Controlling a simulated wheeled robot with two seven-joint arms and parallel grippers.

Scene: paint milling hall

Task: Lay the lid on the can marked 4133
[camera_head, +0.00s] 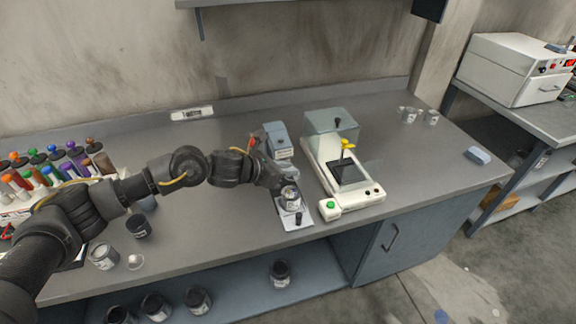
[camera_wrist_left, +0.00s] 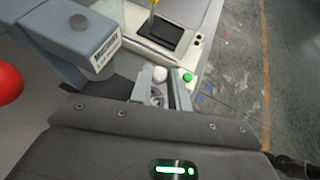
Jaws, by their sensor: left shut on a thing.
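My left gripper (camera_head: 283,188) reaches over the bench from the left and is shut on a small pale can (camera_head: 291,200) with dark marks. The can is over a light plate with a black knob at the bench front; I cannot tell whether it touches the plate. In the left wrist view the gripper (camera_wrist_left: 160,98) shows a white round part (camera_wrist_left: 160,73) at its fingertips. A pale round lid (camera_head: 135,262) with a small knob lies on the bench at front left, beside a light can (camera_head: 104,257). The number 4133 is not readable on any can. My right gripper is not in view.
A balance (camera_head: 372,192) with a glass shield stands right of the gripper, and a blue-grey device (camera_head: 278,140) behind it. A dark can (camera_head: 138,227) and a rack of coloured bottles are at left. Two small cans (camera_head: 431,117) stand back right. The right bench end is mostly clear.

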